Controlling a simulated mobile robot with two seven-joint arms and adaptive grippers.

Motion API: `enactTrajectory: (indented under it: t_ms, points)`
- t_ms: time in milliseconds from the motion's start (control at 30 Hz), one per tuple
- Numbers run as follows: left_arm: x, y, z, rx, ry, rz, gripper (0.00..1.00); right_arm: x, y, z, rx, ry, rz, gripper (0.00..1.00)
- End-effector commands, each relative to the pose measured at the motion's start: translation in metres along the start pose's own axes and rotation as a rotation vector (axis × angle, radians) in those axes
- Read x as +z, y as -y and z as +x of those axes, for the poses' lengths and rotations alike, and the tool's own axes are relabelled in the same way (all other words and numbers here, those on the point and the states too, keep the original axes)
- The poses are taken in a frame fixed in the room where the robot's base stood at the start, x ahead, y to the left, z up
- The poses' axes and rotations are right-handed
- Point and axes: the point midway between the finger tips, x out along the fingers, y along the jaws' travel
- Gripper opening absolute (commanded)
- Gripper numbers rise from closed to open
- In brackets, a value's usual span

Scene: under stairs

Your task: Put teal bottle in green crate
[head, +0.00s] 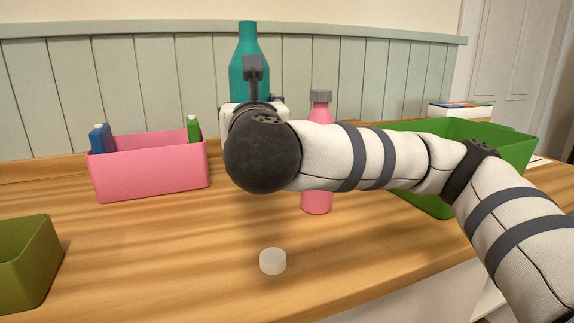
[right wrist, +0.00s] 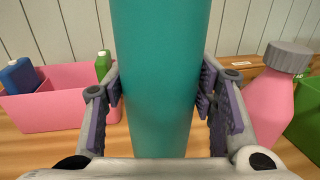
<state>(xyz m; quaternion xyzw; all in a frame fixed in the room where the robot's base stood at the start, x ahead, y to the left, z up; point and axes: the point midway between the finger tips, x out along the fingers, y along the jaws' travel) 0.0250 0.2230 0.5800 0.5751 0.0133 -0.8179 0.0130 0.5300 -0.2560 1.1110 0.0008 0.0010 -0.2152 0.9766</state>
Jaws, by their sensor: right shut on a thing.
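The teal bottle (head: 248,48) is upright in the head view, its lower part hidden behind my right gripper (head: 255,85). In the right wrist view the teal bottle (right wrist: 160,75) fills the middle, between the two fingers of my right gripper (right wrist: 162,98), which is shut on it. Whether its base touches the table is hidden. The green crate (head: 507,147) stands on the right of the table, partly behind my right arm; its edge also shows in the right wrist view (right wrist: 306,125). My left gripper is not in view.
A pink bottle (head: 318,202) with a grey cap stands between the teal bottle and the green crate. A pink bin (head: 150,172) with blue and green items is on the left. An olive bin (head: 28,265) is front left. A white cap (head: 273,261) lies front centre.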

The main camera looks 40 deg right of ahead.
Motion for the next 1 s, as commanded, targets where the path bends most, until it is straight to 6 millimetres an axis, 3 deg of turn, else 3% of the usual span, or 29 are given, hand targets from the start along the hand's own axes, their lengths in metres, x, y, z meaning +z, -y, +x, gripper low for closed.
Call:
enactTrajectory:
  t_ms: [100, 300, 467, 667, 1000]
  points:
    - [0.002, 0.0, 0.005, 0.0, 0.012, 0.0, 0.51, -0.022, 0.014, 0.038, -0.008, -0.007, -0.003, 0.0]
    - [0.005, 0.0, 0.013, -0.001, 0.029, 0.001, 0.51, -0.062, 0.023, 0.07, -0.001, -0.005, -0.004, 0.0]
    - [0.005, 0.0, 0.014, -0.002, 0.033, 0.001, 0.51, -0.073, 0.026, 0.08, -0.001, -0.002, -0.002, 0.0]
    - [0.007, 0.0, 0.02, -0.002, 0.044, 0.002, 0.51, -0.108, 0.028, 0.085, 0.001, -0.004, -0.003, 0.0]
    - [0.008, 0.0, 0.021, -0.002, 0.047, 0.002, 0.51, -0.111, 0.028, 0.084, 0.001, 0.001, -0.001, 0.0]
